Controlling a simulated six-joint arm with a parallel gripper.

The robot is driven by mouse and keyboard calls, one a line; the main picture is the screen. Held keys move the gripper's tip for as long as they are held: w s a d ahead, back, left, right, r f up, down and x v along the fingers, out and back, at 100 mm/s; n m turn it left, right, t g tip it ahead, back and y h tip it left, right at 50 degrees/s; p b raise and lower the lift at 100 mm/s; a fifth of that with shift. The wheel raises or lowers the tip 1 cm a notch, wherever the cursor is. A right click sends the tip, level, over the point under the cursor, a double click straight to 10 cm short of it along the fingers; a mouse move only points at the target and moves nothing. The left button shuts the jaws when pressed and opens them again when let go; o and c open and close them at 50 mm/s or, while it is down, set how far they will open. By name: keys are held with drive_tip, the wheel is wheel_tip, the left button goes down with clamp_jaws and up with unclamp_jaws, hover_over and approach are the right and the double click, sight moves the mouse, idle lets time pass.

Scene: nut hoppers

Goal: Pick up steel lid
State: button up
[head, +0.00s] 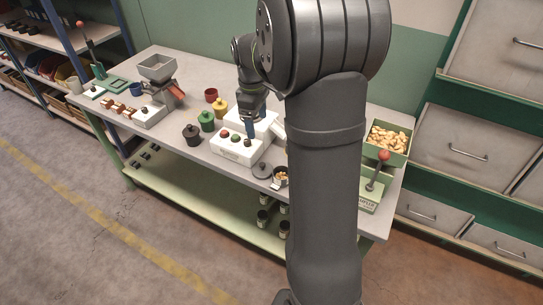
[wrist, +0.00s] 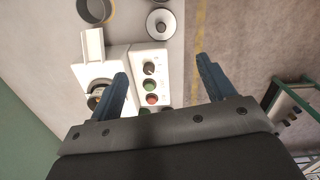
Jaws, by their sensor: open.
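The steel lid (head: 262,171) is a flat grey disc with a knob, lying on the table near its front edge. In the wrist view the lid (wrist: 161,24) shows as a pale disc with a dark knob, beyond the fingertips and apart from them. My gripper (head: 250,130) is open and empty, above the white button box (head: 237,150). In the wrist view my gripper's two blue fingers (wrist: 162,70) stand wide apart, with the button box (wrist: 143,60) below and between them.
A small cup with nuts (head: 281,177) stands just right of the lid. Black (head: 192,134), green (head: 206,121) and yellow (head: 220,107) lidded pots stand to the left. A nut bin (head: 401,147) and a red-knobbed lever (head: 382,160) are at the right. My arm hides part of the table.

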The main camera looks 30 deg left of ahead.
drive_tip(key=a+f+n, duration=0.1)
drive_tip(key=f+n, duration=0.1)
approach(262, 164)
drive_tip(key=shift+n+h, duration=0.3)
wheel_tip(262, 164, down, 5)
drive_tip(key=shift+w+a+f, duration=0.1)
drive_tip(key=shift+d+f, duration=0.2)
drive_tip(key=shift+f, duration=1.05)
drive_tip(key=shift+d+f, duration=0.2)
drive_tip(key=shift+f, duration=1.05)
drive_tip(key=c, duration=0.7)
